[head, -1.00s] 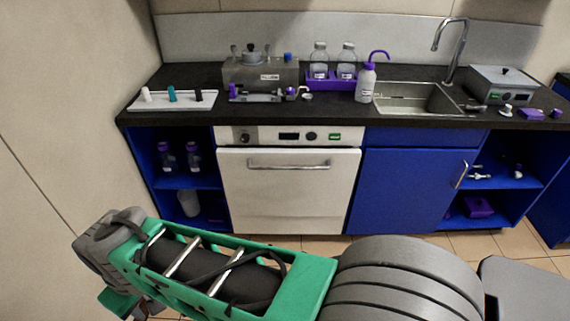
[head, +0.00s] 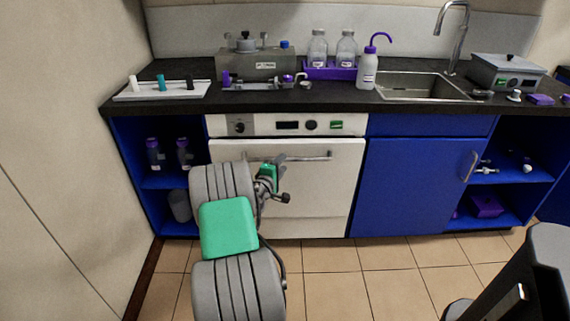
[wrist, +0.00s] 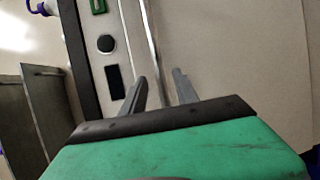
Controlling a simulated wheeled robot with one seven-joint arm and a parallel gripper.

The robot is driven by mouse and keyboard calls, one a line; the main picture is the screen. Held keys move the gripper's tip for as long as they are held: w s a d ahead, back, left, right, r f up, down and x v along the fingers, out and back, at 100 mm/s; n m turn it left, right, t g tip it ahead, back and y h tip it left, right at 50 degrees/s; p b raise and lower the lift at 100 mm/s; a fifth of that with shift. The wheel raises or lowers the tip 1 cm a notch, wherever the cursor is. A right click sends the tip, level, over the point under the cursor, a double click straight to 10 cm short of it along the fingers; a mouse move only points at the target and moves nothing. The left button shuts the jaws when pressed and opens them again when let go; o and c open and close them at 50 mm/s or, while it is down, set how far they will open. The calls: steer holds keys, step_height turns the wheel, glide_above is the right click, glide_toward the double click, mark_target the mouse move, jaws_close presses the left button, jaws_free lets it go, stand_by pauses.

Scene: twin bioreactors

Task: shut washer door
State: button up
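The washer is the white unit under the counter. Its white door (head: 310,195) stands upright or nearly so below the control panel (head: 270,125); I cannot tell whether a small gap remains at its top edge. The metal bar handle (head: 315,156) runs across the upper door. My gripper (head: 281,165) is at the left-middle part of the handle. In the wrist view my gripper (wrist: 162,90) has its two fingers apart, with the handle bar (wrist: 153,40) showing between them. It holds nothing firmly that I can see. The door (wrist: 230,50) also fills the right of the wrist view.
The black counter (head: 200,104) above carries a white tray (head: 150,95), a grey device (head: 255,65), a purple bottle rack (head: 330,73) and a wash bottle (head: 367,70). A blue cabinet (head: 415,185) stands right of the washer.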

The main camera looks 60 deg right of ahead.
steer(key=d, duration=0.4)
steer(key=shift+w+f, duration=0.2)
steer(key=shift+f, duration=0.05)
steer(key=shift+a, duration=0.1)
jaws_close()
steer(key=shift+w, duration=0.1)
stand_by(0.9)
